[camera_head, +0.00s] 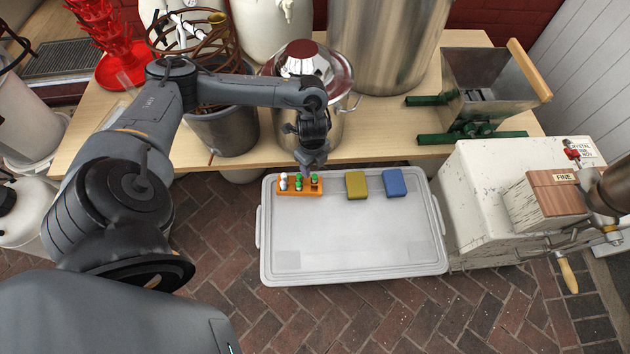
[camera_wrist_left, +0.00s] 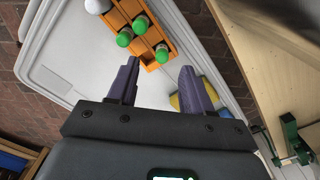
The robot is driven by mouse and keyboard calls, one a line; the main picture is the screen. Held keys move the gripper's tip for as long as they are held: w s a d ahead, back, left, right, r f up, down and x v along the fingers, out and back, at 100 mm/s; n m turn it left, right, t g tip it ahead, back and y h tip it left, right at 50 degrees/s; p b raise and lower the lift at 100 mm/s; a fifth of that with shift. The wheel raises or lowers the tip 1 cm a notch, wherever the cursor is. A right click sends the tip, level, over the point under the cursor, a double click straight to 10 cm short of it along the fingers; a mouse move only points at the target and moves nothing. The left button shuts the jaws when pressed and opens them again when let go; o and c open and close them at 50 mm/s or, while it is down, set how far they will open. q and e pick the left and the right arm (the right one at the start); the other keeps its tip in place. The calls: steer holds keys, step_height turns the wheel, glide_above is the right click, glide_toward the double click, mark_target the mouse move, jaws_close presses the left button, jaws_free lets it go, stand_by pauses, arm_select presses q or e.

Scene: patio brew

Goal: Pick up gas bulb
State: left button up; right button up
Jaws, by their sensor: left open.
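Small gas bulbs stand in an orange holder (camera_head: 300,191) at the back left of the grey lid-like tray. In the head view some bulbs are green, such as the green bulb (camera_head: 314,180), and a white one (camera_head: 283,182) is at the left end. The wrist view shows several green bulbs (camera_wrist_left: 141,24) and a white round top (camera_wrist_left: 97,5). My left gripper (camera_head: 312,165) is above and just behind the holder. In the wrist view its purple fingers (camera_wrist_left: 158,80) are apart with nothing between them. My right gripper does not show.
A yellow sponge (camera_head: 357,185) and a blue sponge (camera_head: 395,183) lie on the grey tray (camera_head: 350,245), right of the holder. The tray's front is bare. A wooden table (camera_head: 380,135) with metal pots stands behind. A white cabinet (camera_head: 490,200) borders the right.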

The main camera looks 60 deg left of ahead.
mark_target(314, 176)
arm_select(q)
steer(key=shift+w+d+f+b, duration=0.1)
steer(key=shift+f+b, duration=0.1)
steer(key=shift+f, duration=0.25)
steer(key=shift+w+d+f+b, duration=0.1)
steer(key=shift+f+b, duration=0.05)
steer(key=shift+f, duration=0.25)
step_height(314, 176, down, 4)
steer(key=b, duration=0.3)
steer(key=shift+r, duration=0.1)
steer(key=shift+f+b, duration=0.3)
steer(key=shift+f, duration=0.15)
steer(key=shift+r, duration=0.1)
steer(key=shift+c, duration=0.8)
jaws_close()
